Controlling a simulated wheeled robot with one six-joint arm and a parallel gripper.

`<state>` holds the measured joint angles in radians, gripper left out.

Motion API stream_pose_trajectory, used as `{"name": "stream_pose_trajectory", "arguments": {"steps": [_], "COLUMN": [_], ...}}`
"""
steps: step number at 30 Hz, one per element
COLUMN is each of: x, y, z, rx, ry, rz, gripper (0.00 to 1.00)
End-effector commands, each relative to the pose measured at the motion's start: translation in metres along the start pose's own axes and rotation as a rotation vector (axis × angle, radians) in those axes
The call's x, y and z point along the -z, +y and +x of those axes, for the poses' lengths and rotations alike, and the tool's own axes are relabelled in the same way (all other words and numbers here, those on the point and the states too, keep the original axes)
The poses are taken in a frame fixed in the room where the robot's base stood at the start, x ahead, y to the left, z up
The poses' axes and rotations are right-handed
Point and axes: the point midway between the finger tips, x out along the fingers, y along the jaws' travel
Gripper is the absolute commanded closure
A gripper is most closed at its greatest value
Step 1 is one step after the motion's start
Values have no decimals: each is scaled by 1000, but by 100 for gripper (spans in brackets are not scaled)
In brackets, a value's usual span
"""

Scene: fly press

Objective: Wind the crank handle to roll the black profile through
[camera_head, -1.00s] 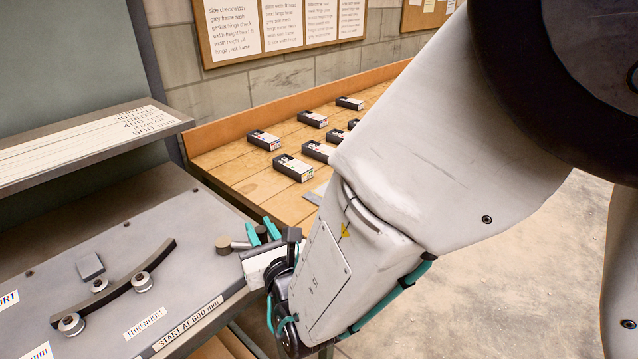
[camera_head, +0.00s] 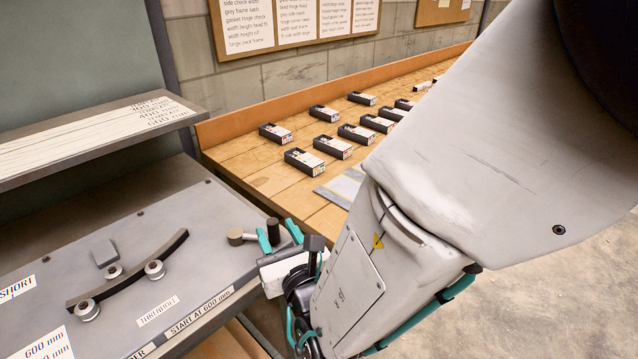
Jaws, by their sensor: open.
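The black profile (camera_head: 172,252) is a curved dark bar on the grey machine top at left. It lies among three silver rollers (camera_head: 155,269). The crank has a round brown hub (camera_head: 235,237) at the machine's right edge, with a short arm leading right. A dark upright crank handle (camera_head: 273,230) stands between the teal fingers of my gripper (camera_head: 278,236). The fingers are open, one on each side of it; I cannot tell whether either touches it. My gripper's body hides the area below and to the right.
A wooden bench (camera_head: 262,181) behind holds several black-and-white boxes (camera_head: 305,160). A grey shelf (camera_head: 95,135) overhangs the machine at back left. A small grey block (camera_head: 104,253) sits beside the profile. Concrete floor (camera_head: 545,290) is open at right.

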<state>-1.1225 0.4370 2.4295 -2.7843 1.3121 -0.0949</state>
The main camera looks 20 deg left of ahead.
Motion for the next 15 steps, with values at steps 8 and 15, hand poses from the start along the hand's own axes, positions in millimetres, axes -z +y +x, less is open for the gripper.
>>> {"name": "stream_pose_trajectory", "arguments": {"steps": [8, 15], "x": [0, 0], "y": [1, 1], "z": [-38, -42], "rx": [-3, -2], "ry": [0, 0], "rz": [0, 0], "gripper": [59, 59]}}
